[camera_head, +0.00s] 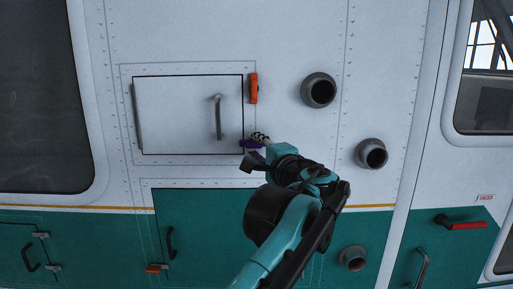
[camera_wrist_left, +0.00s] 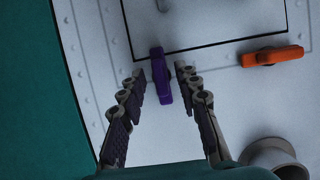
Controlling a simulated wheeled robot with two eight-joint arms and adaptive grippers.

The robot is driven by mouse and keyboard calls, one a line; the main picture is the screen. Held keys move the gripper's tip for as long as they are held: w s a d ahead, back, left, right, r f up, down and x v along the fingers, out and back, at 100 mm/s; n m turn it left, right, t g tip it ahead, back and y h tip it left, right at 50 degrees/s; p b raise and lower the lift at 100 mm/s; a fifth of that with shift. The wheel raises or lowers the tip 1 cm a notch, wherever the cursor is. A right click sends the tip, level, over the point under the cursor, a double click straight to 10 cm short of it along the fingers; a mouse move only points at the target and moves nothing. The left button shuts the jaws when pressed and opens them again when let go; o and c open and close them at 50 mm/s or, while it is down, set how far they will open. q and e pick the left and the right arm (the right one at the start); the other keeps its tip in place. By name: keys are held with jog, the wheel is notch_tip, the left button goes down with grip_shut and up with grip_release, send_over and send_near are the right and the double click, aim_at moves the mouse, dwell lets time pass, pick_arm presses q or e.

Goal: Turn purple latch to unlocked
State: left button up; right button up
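The purple latch (camera_head: 245,143) sits at the lower right corner of a white panel door (camera_head: 180,115). It lies horizontally across the door's right edge, partly hidden by my gripper in the head view. My left gripper (camera_head: 259,146) is at the latch. In the left wrist view the purple latch (camera_wrist_left: 161,78) stands between the two fingers of the open left gripper (camera_wrist_left: 160,73). A gap shows on both sides of the latch, so neither finger appears to touch it. My right gripper is not in view.
An orange latch (camera_head: 253,88) is upright beside the door's upper right edge. A bar handle (camera_head: 218,117) stands out from the door. Round grey ports (camera_head: 319,90) (camera_head: 371,154) protrude to the right. A teal panel lies below.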

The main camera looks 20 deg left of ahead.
pick_arm(q)
grip_shut()
jog(key=shift+f, duration=0.1)
jog(key=shift+a+f+m+t+h+b, duration=0.1)
jog(key=shift+m+t+h+b, duration=0.7)
jog(key=shift+m, duration=2.9)
jog(key=shift+a+f+m+t+h+b, duration=0.15)
jog(key=shift+m+t+h, duration=0.65)
jog(key=shift+m+t, duration=1.95)
jog(key=shift+m+t+h+b, duration=0.25)
jog(key=shift+m+h+b, duration=0.4)
jog(key=shift+m, duration=4)
jog(key=shift+o, duration=0.7)
grip_release()
